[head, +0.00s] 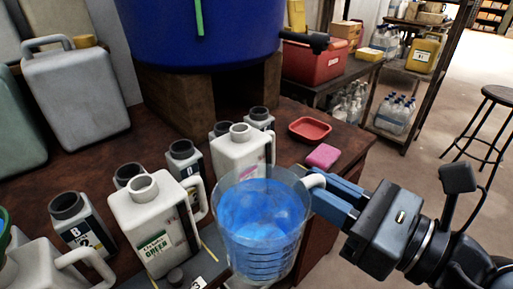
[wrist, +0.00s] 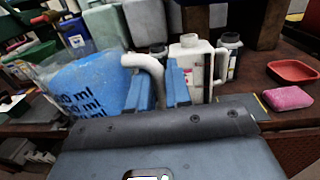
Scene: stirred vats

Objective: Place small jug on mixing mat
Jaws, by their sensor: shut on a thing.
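The small jug (head: 262,222) is clear, with blue liquid inside and dark measuring marks. In the wrist view the jug (wrist: 85,88) is at the left, with large ml markings. My gripper (head: 322,190) is shut on the jug's white handle; the wrist view shows the blue fingers (wrist: 158,88) on either side of it. The jug looks upright and held up near the bench's front edge. A flat grey-blue mat (head: 213,240) shows partly behind and left of the jug; the jug and bottles hide much of it, and I cannot tell for sure that it is the mixing mat.
A white bottle with a green label (head: 150,225) and another white bottle (head: 240,152) stand close to the jug. Several dark-capped bottles are behind. A red tray (head: 309,130) and a pink sponge (head: 323,156) lie at the right. A blue vat (head: 200,35) stands at the back.

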